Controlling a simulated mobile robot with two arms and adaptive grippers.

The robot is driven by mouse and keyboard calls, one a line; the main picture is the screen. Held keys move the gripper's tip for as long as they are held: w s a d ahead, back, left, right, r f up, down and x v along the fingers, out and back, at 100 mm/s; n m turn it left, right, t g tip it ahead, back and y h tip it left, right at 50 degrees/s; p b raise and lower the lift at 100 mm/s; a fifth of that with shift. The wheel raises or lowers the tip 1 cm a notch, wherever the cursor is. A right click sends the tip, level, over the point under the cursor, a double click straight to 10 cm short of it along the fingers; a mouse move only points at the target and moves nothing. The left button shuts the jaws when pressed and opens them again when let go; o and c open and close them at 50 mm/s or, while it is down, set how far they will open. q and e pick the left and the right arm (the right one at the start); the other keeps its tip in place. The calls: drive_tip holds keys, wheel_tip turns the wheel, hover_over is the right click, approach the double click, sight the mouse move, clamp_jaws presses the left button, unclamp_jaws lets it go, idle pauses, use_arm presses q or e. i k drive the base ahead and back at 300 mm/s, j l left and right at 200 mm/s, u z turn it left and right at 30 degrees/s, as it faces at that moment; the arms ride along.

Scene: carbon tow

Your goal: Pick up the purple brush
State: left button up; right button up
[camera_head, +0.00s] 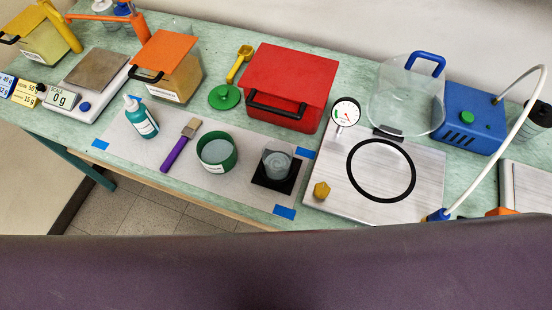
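The purple brush (176,151) lies flat on the light grey mat in the camera_head view, left of the middle. Its purple handle points toward the table's front edge, and its pale bristles point away toward the back. It lies between a teal bottle (141,117) on its left and a green round container (216,152) on its right. The brush is fully visible and nothing touches it. Neither of my grippers shows in this view.
The grey mat (130,151) has blue tape at its corners. A small cup (277,163) stands on a black square to the right. A red box (289,84) stands behind. A scale (84,98) is at left, and a metal plate (341,191) with a gauge is at right.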

sight(189, 132)
drive_tip(key=k+l, duration=0.2)
drive_tip(key=k, duration=0.2)
drive_tip(key=k+l, duration=0.2)
drive_tip(key=k, duration=0.2)
